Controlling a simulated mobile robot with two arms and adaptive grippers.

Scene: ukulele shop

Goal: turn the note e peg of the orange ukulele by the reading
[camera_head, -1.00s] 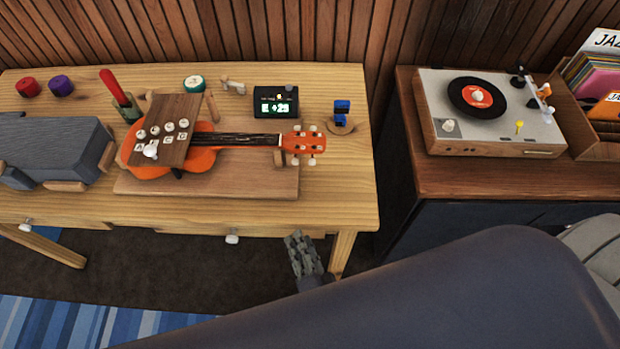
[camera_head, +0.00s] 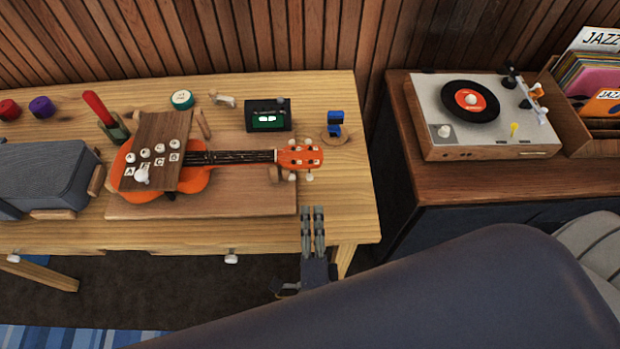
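The orange ukulele (camera_head: 198,182) lies flat on a wooden board (camera_head: 245,203), its headstock (camera_head: 290,157) pointing right with white pegs on both edges. A dark wooden panel with white knobs and letters A, E, C, G (camera_head: 152,160) covers part of its body. A black tuner (camera_head: 268,115) behind the neck has a lit green screen; I cannot make out a note on it. My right gripper (camera_head: 313,212) is at the table's front edge, in front of and apart from the headstock. Its fingers point away from me, empty, with a narrow gap between them. My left gripper is not in view.
A blue clip-like item (camera_head: 335,122) stands on a round wooden base right of the tuner. A grey case (camera_head: 45,175) is at the left, and a red-handled tool (camera_head: 97,103) stands behind the body. A turntable (camera_head: 480,112) is on the right cabinet. The table's front right is clear.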

